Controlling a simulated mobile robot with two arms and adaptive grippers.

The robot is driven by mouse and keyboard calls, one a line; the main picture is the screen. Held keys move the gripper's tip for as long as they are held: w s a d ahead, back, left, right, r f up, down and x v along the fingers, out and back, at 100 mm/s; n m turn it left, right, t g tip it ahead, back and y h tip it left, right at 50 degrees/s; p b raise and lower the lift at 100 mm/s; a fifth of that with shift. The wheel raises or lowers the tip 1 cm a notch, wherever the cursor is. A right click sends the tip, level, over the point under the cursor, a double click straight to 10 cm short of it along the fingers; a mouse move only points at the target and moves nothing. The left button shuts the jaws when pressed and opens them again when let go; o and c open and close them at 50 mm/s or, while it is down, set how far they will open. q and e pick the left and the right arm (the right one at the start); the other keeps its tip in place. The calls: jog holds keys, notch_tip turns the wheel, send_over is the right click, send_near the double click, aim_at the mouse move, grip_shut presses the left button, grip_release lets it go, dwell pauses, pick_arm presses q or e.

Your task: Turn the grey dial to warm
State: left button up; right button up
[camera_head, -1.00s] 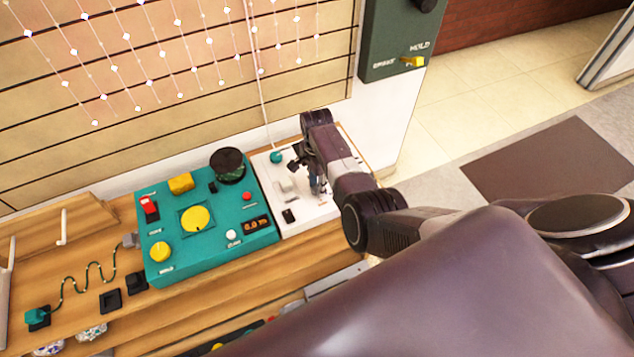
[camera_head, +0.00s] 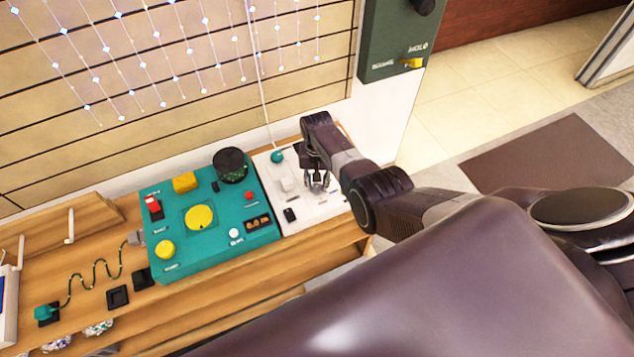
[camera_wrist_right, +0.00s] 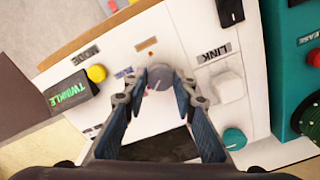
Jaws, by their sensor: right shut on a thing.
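The grey dial (camera_wrist_right: 158,84) is on the white panel (camera_wrist_right: 165,18), between the fingertips of my right gripper (camera_wrist_right: 161,78) in the right wrist view. The fingers are closed around it and hide part of its sides. A small orange mark and a blue mark sit on the panel near the dial; I cannot read their words. In the head view my right gripper (camera_head: 317,184) points down onto the white panel, and the dial is hidden there. My left gripper is not in view.
The panel also has a white LINK switch (camera_wrist_right: 228,86), a yellow MODE knob (camera_wrist_right: 96,73), a TWINKLE screen (camera_wrist_right: 68,95) and a teal knob (camera_wrist_right: 234,138). A teal console (camera_head: 215,250) stands left of it. Strings of small lights (camera_head: 210,43) hang by the wall.

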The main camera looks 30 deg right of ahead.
aim_at(317, 187)
jog(key=n, duration=0.5)
jog(key=shift+n, duration=0.3)
jog(key=shift+s+n+p, duration=0.1)
jog(key=shift+n+p, duration=0.2)
jog(key=shift+n, duration=2)
jog(key=o, duration=1.2)
jog(key=shift+c, duration=0.2)
jog(key=shift+r, duration=0.1)
jog(key=shift+r, duration=0.4)
notch_tip(317, 187, up, 11)
